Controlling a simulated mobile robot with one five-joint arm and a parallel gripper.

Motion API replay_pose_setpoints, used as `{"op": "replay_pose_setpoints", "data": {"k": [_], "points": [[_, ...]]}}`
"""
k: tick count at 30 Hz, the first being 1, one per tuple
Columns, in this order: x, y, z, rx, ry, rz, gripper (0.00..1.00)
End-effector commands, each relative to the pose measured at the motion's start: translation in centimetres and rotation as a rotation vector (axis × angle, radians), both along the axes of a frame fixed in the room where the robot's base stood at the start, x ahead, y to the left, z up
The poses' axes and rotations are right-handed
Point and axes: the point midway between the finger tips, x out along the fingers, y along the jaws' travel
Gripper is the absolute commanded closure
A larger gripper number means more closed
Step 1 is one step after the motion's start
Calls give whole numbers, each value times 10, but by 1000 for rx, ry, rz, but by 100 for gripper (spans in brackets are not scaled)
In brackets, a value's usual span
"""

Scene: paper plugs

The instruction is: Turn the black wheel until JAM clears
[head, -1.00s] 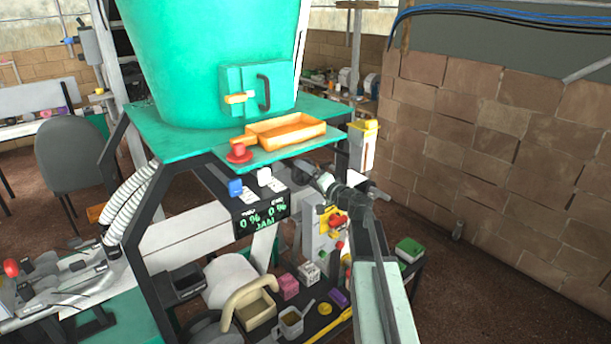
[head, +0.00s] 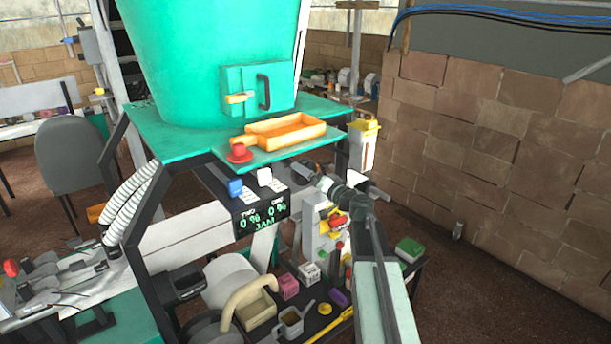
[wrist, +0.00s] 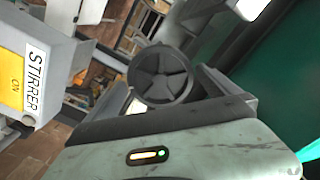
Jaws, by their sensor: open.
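The black wheel (wrist: 162,75), round with wedge-shaped spokes, shows in the middle of the wrist view. My gripper (wrist: 170,88) is open, with one finger on each side of the wheel; I cannot tell whether either touches it. In the head view my gripper (head: 318,180) is under the right part of the green machine's ledge, and the wheel is hard to make out there. The display (head: 262,214) under the ledge reads 0 % for TWO and ONE, with JAM in green below.
A red button (head: 239,153) and an orange tray (head: 285,131) are on the green ledge above my gripper. A STIRRER box (wrist: 30,70) stands left in the wrist view. Below is a shelf with several small containers. A brick wall (head: 500,170) is at right.

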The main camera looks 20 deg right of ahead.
Motion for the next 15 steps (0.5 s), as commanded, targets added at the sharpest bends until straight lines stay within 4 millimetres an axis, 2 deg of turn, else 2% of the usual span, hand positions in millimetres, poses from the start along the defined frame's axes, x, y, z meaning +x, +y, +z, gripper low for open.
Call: {"op": "replay_pose_setpoints", "data": {"k": [9,15], "points": [[-26,-8,0,0,0,-1,0],[-33,-11,0,0,0,0,0]]}}
